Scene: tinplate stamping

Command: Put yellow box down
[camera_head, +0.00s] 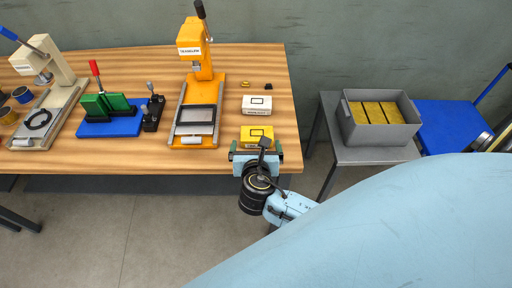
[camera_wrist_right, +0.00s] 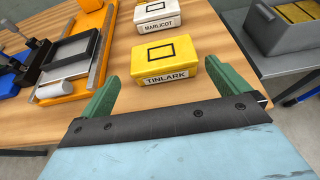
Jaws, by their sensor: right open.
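The yellow box (camera_head: 257,132) sits on the wooden table near its front right edge. In the right wrist view the yellow box (camera_wrist_right: 166,63) shows a TINLARK label on its near side and a black rectangle outline on its top. My right gripper (camera_head: 256,155) is at the table's front edge, just in front of the box. Its green fingers (camera_wrist_right: 163,85) are spread wide, one toward each side of the box, and nothing is gripped between them. My left gripper is in neither view.
A white MARLICOT box (camera_head: 257,104) stands behind the yellow box. An orange press (camera_head: 204,95) is to the left, with a green and blue fixture (camera_head: 108,112) beyond. A grey bin (camera_head: 377,132) holding yellow boxes stands on a side table at right. Bare wood surrounds the yellow box.

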